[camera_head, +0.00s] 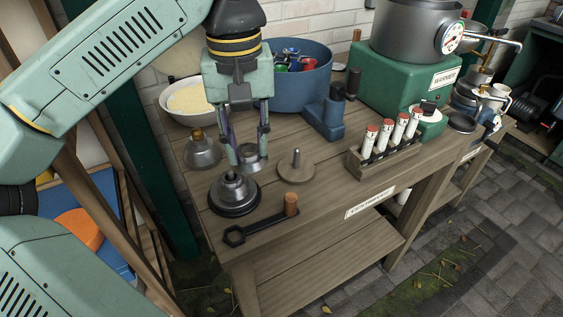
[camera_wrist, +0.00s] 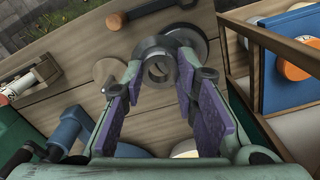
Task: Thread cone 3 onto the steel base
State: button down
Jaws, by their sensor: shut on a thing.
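My gripper (camera_head: 249,148) points down over the bench, its two purple-padded fingers closed on a small grey metal cone (camera_head: 252,163). In the wrist view the cone (camera_wrist: 159,67) shows as a ring with an open hole between the fingertips (camera_wrist: 158,82). In the wrist view the base (camera_wrist: 201,48) lies partly hidden behind the cone.
A wooden disc with an upright pin (camera_head: 296,170) stands close right. A brass-topped metal funnel shape (camera_head: 202,153) stands left. A blue tub (camera_head: 300,92), blue block (camera_head: 325,120) and tube rack (camera_head: 385,158) stand farther back and right.

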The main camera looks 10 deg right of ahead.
aim_at(230, 171)
jog(key=w+a+n, duration=0.1)
jog(key=w+a+n+p, duration=0.1)
jog(key=a, duration=0.1)
jog(key=shift+w+a+r+n, duration=0.2)
jog(key=shift+w+r+n, duration=0.1)
jog(key=shift+w+r, duration=0.1)
jog(key=shift+f+b, duration=1.55)
jog(key=shift+f, duration=0.35)
jog(key=shift+f, duration=0.15)
jog(key=shift+f, duration=0.25)
jog(key=shift+f+b, duration=1.2)
jog(key=shift+f, duration=0.15)
dwell(0.3)
jog(key=c, duration=1.2)
grip_release()
jog(key=shift+o, duration=0.5)
